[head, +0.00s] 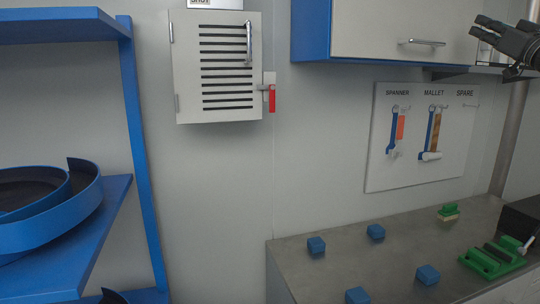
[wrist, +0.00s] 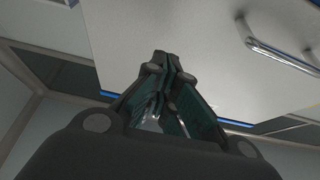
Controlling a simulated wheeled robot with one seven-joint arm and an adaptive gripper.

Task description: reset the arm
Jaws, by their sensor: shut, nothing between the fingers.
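My gripper (head: 478,25) shows at the top right of the head view, dark and raised in front of the wall cabinet, well above the counter. In the wrist view my gripper (wrist: 168,65) points up toward a pale cabinet door (wrist: 200,30), with its fingertips together. Its fingers are shut and nothing shows between them. Most of my arm is outside the head view.
The wall cabinet (head: 370,30) with a bar handle is close to my gripper. Below are a tool board (head: 450,165) and a grey counter (head: 390,255) with several blue blocks and green fixtures (head: 495,258). Blue shelves (head: 100,225) stand left. A louvred box (head: 185,90) hangs mid-wall.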

